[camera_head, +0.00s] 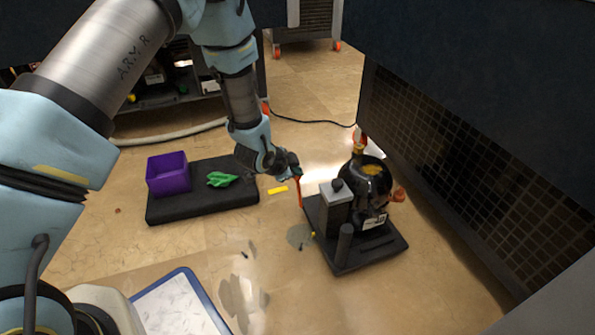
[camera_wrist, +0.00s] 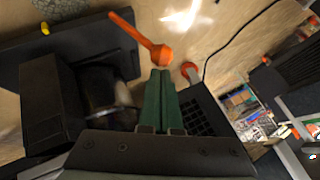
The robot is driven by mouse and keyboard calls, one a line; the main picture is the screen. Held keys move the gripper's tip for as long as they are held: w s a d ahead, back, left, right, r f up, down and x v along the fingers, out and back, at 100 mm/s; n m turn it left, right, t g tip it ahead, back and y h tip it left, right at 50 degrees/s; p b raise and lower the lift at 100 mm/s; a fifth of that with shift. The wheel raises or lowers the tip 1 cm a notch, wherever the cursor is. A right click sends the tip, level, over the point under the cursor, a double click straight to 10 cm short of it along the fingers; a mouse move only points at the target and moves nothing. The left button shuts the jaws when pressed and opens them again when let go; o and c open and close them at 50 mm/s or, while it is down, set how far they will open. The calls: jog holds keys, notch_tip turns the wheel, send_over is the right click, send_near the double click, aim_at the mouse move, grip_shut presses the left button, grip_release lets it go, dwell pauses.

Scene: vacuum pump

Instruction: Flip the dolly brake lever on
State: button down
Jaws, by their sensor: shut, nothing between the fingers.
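The black dolly (camera_head: 375,253) stands on the floor with the dark vacuum pump (camera_head: 365,185) on it. An orange brake lever (camera_head: 299,192) is at the dolly's far left corner, just below my gripper (camera_head: 297,175). In the wrist view the lever (camera_wrist: 140,36) slants from a round end near my fingertips to its free end at upper left. My gripper's green fingers (camera_wrist: 160,76) are shut with nothing between them. Their tips are at or very near the lever's round end; I cannot tell whether they touch. The dolly (camera_wrist: 85,45) fills the left of the wrist view.
A black mat (camera_head: 205,207) left of my gripper bears a purple bin (camera_head: 167,174) and a green cloth-like item (camera_head: 222,179). A dark cabinet with a grille (camera_head: 440,140) stands close right of the dolly. A black cable (camera_head: 310,121) lies behind on the floor.

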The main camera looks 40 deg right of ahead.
jog(key=shift+w+d+r+p, duration=0.15)
jog(key=shift+w+p, duration=0.4)
jog(key=shift+p, duration=0.45)
jog(key=shift+w+d+g+p, duration=0.1)
jog(key=shift+w+g+p, duration=0.15)
jog(key=shift+g+p, duration=0.15)
jog(key=shift+w+d+f, duration=0.25)
jog(key=shift+w+f, duration=0.2)
jog(key=shift+w, duration=0.1)
